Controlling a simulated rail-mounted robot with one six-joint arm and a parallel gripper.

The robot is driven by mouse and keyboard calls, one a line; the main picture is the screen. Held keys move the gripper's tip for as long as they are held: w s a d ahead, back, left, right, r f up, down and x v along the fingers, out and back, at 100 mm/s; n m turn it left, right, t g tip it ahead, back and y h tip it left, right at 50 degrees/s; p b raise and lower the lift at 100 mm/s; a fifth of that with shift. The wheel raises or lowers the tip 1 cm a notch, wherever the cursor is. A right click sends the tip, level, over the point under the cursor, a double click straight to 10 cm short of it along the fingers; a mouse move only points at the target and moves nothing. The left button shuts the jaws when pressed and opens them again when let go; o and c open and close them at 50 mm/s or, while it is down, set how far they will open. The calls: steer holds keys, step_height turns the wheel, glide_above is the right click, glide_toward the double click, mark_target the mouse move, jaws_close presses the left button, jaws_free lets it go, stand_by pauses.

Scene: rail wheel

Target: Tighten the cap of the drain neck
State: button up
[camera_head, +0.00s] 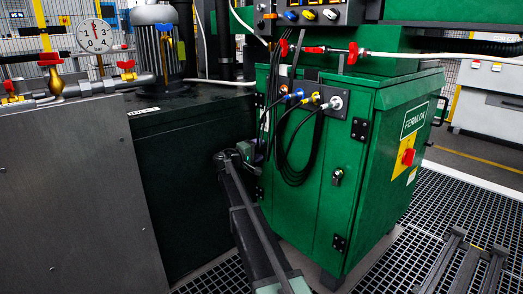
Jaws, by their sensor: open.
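I cannot make out a drain neck or its cap in the head view. My arm, a dark grey link with pale green-grey joints, rises from the bottom middle to a joint in front of the gap between the dark tank (185,195) and the green cabinet (305,210). I cannot make out my gripper or its fingers. Pipework (85,88) with brass fittings runs along the tank's top at the left. It carries red-handled valves (50,60) and a round dial gauge (94,36).
A motor-like cylinder (158,50) stands on the tank. Black cables (290,160) hang from coloured plugs on the cabinet front. The cabinet has a red switch (408,157) on its right side. A grey panel (85,200) fills the lower left. Open floor grating (455,200) lies right.

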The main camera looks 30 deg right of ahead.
steer(key=v, duration=1)
steer(key=shift+a, duration=0.4)
steer(key=s+a+f+m+g+y+p, duration=0.1)
steer(key=s+a+f+g+y+p, duration=0.2)
steer(key=s, duration=0.6)
steer(key=s+a+f+m+y+p, duration=0.15)
steer(key=s+f+y, duration=0.3)
steer(key=s, duration=0.45)
steer(key=s+a+r+y+p, duration=0.3)
steer(key=s+a+p, duration=0.2)
steer(key=s, duration=0.3)
steer(key=s+a+r+g+y+p, duration=0.1)
steer(key=s+a+r+y+p, duration=0.35)
steer(key=s, duration=0.35)
steer(key=s+a+r+y+p, duration=0.2)
steer(key=s+a+y+p, duration=0.1)
steer(key=s+a+p, duration=0.4)
step_height(320, 180, up, 37)
steer(key=d+p, duration=0.2)
steer(key=p, duration=3.3)
steer(key=shift+d+n+h, duration=0.3)
steer(key=shift+n, duration=0.15)
